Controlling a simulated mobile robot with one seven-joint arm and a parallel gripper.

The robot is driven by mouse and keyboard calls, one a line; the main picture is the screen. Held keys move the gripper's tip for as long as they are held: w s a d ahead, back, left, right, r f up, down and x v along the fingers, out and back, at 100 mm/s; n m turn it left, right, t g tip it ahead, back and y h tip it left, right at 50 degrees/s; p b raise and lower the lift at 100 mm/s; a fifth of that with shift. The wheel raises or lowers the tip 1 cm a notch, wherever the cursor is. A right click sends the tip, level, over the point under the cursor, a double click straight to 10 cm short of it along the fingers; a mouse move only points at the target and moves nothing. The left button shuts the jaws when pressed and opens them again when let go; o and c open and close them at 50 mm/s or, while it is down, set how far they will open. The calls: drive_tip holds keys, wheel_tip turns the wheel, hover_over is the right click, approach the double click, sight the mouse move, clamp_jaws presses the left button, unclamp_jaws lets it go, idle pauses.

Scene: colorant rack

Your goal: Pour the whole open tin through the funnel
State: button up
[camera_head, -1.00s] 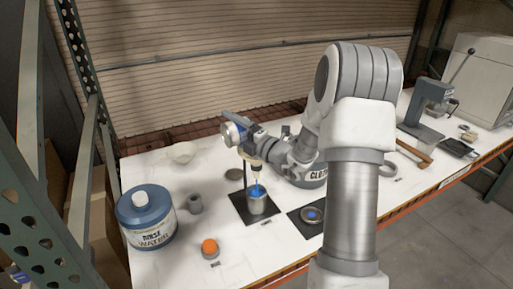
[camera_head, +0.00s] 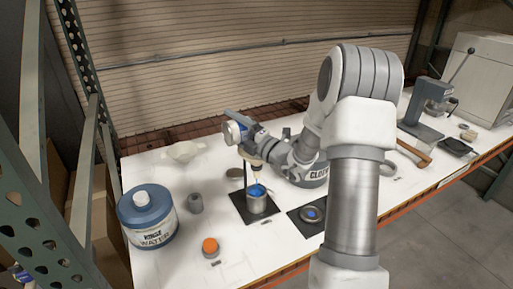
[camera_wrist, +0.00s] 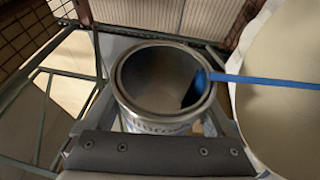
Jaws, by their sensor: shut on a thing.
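My gripper (camera_head: 248,137) is shut on the open tin (camera_head: 234,133), which is tipped on its side above the funnel (camera_head: 253,160). In the wrist view the tin (camera_wrist: 165,82) shows a mostly bare grey inside, with a dark blue patch at its right lip. A thin blue stream (camera_wrist: 260,80) runs from that lip across the pale funnel bowl (camera_wrist: 290,100). Below the funnel, a metal can (camera_head: 259,206) stands on a black mat (camera_head: 244,211) with blue liquid (camera_head: 257,190) in its mouth. The funnel is partly hidden by my gripper and the tin.
A rinse water jug (camera_head: 148,217), a grey cup (camera_head: 195,203) and an orange-topped container (camera_head: 210,247) stand left. A pale bowl (camera_head: 183,151) lies behind. A round lid with a blue centre (camera_head: 311,213) lies right of the can; a cloth container (camera_head: 308,175) is behind it.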

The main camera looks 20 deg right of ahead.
drive_tip(key=shift+d+r+m+t+p, duration=0.2)
drive_tip(key=shift+r+m+t+p, duration=0.1)
drive_tip(key=shift+m+p, duration=0.4)
drive_tip(key=shift+d+r+m+t+p, duration=0.2)
drive_tip(key=shift+r+m+t+p, duration=0.1)
drive_tip(key=shift+m+p, duration=0.35)
idle(0.9)
